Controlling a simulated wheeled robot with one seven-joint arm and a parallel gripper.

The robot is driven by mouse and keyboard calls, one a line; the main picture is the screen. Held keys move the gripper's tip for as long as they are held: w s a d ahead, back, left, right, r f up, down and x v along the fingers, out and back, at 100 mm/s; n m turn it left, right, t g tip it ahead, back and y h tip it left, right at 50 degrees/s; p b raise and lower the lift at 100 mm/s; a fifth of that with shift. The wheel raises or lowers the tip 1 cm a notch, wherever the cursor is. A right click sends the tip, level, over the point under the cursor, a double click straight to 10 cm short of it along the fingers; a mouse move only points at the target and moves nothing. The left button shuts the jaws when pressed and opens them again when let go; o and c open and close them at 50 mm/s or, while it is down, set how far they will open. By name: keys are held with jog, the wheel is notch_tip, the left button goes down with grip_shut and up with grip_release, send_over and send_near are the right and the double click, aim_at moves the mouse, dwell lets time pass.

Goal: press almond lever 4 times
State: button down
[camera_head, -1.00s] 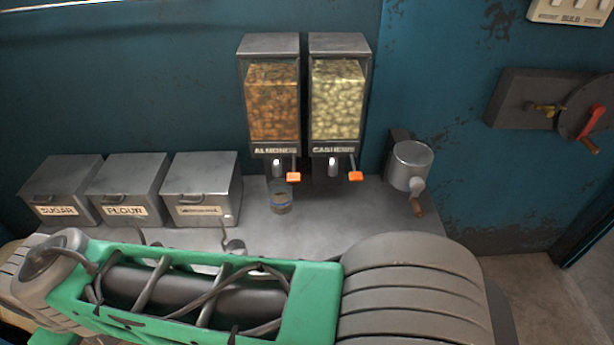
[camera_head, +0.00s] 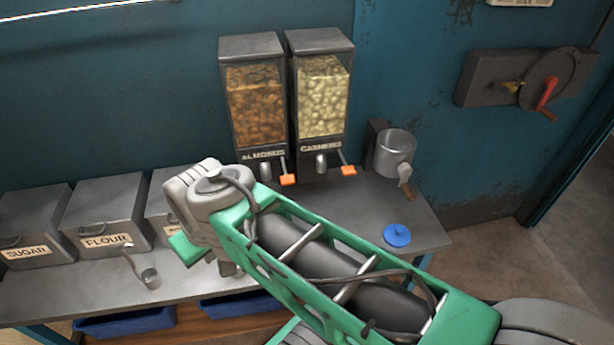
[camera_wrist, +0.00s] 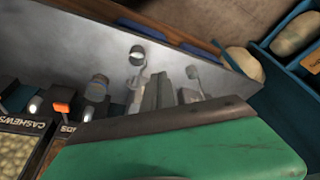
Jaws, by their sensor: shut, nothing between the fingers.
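The almond dispenser (camera_head: 255,105), filled with brown nuts, stands at the back, left of the cashew dispenser (camera_head: 322,95). The almond lever (camera_head: 288,180) has an orange tip at its lower right. It also shows in the wrist view (camera_wrist: 62,107), between the two dispensers. My gripper (camera_wrist: 158,92) is shut and empty, over the counter and apart from the lever. In the head view my wrist and arm hide the fingers.
Grey boxes marked sugar and flour (camera_head: 105,215) stand at the left of the counter. A small scoop (camera_head: 150,278) lies in front of them. A metal grinder (camera_head: 396,155) is right of the dispensers. A blue disc (camera_head: 397,235) lies at the counter's right front.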

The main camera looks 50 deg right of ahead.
jog(key=shift+a, duration=0.1)
notch_tip(320, 180, up, 4)
jog(key=n+t+y+p, duration=0.15)
jog(key=n+t, duration=0.35)
jog(key=n, duration=0.5)
send_over(291, 180)
jog(key=shift+r, duration=0.1)
notch_tip(291, 180, down, 8)
jog(key=b, duration=0.3)
jog(key=shift+b, duration=0.4)
jog(key=shift+f+b, duration=0.45)
